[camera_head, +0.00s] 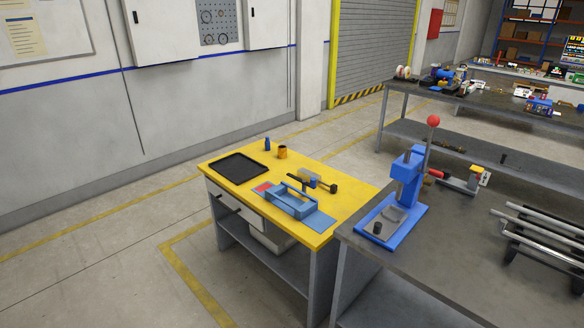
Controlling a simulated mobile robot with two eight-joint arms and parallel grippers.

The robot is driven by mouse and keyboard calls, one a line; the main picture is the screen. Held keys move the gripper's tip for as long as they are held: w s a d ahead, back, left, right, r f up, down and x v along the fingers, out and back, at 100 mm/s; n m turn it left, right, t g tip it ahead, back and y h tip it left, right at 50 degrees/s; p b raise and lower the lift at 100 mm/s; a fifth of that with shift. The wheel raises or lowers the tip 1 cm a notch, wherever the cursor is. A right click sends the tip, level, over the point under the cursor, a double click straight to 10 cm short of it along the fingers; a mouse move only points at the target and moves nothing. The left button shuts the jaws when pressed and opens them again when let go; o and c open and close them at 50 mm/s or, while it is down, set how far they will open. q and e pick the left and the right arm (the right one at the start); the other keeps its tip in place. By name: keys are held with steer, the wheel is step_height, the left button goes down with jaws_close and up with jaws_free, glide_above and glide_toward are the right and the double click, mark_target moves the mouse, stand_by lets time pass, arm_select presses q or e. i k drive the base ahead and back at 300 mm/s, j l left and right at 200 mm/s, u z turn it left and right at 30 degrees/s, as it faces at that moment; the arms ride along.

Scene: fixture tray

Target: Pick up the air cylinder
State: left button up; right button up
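I cannot tell for sure which thing is the air cylinder. A small grey and black part (312,180) with a dark rod-like end lies on the yellow bench top (335,215), behind a blue fixture (290,201). Several long silver bars or tubes (545,226) lie on a dark rack at the right edge of the grey table (450,260). A dark blue upright piece (267,144) and an orange-brown cup-like piece (282,152) stand at the back of the yellow bench. Neither of my grippers is in view.
A black tray (239,155), seemingly empty, lies on the bench's left. A blue lever press (408,175) with a red knob stands on the grey table. A small red-handled device (465,179) is behind it. Another cluttered table (450,95) stands farther back. Floor is clear left.

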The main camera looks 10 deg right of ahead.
mark_target(303, 173)
steer(key=i+j+u, duration=0.1)
steer(key=i, duration=0.65)
steer(key=i+j+u, duration=0.15)
steer(key=i, duration=0.65)
steer(key=i+l, duration=0.25)
steer(key=i, duration=0.2)
steer(key=i+l, duration=0.25)
steer(key=i, duration=0.2)
steer(key=j+u, duration=0.05)
